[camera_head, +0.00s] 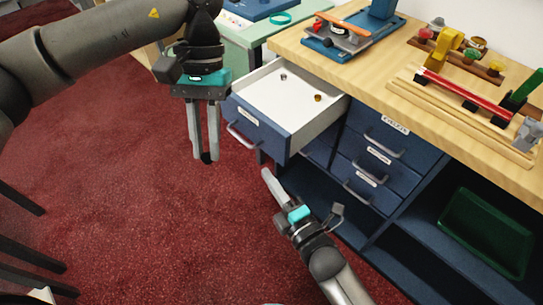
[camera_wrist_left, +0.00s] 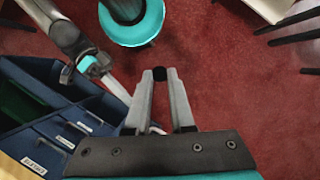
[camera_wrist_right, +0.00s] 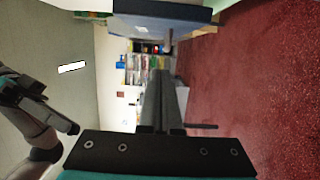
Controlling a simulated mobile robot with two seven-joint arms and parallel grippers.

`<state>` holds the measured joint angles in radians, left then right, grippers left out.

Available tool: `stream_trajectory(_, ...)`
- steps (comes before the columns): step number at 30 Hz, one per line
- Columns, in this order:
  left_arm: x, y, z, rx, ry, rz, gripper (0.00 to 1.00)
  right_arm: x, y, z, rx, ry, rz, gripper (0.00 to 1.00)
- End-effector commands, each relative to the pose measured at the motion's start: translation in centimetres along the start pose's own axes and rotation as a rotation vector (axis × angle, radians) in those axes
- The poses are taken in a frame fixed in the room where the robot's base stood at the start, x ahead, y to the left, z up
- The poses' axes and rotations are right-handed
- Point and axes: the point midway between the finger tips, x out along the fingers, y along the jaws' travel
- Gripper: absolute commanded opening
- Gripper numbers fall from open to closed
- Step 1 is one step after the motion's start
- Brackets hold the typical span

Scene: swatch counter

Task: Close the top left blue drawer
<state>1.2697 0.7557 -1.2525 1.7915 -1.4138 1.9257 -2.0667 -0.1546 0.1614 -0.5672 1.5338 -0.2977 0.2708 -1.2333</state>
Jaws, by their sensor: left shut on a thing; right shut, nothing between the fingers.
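The top left blue drawer (camera_head: 262,124) is pulled well out of the counter in the head view. Its tray is white inside and holds a small grey piece (camera_head: 283,77) and a small gold piece (camera_head: 318,97). A metal handle (camera_head: 241,136) is on its front. My left gripper (camera_head: 207,157) points down just left of the drawer front, apart from the handle. It is shut on a small black piece, which shows between the fingertips in the left wrist view (camera_wrist_left: 158,73). My right gripper (camera_head: 268,174) is shut and empty, below and in front of the drawer.
Closed blue drawers (camera_head: 377,160) with handles lie right of the open one. An open shelf holds a green bin (camera_head: 487,232). The wooden countertop (camera_head: 390,70) carries several tools and a rack. Dark chair legs (camera_head: 25,240) stand at lower left. Red carpet (camera_head: 130,190) before the counter is clear.

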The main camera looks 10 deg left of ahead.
Motion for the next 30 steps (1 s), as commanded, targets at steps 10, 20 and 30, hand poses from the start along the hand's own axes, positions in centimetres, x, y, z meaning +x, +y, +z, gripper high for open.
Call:
stream_trajectory(10, 1.7, 0.0, -0.7, 0.000, 0.000, 0.000, 0.00, 5.3, -0.2, 1.6, -0.006, 0.000, 0.000, 0.00)
stream_trajectory(20, 2.1, 0.0, -0.9, 0.000, 0.000, 0.000, 0.00, 5.8, -0.1, 3.9, 0.000, -0.001, -0.002, 0.00)
stream_trajectory(30, 2.1, 0.0, -0.9, 0.000, 0.000, 0.000, 0.00, 5.9, -0.1, 4.1, 0.000, -0.001, -0.001, 0.00)
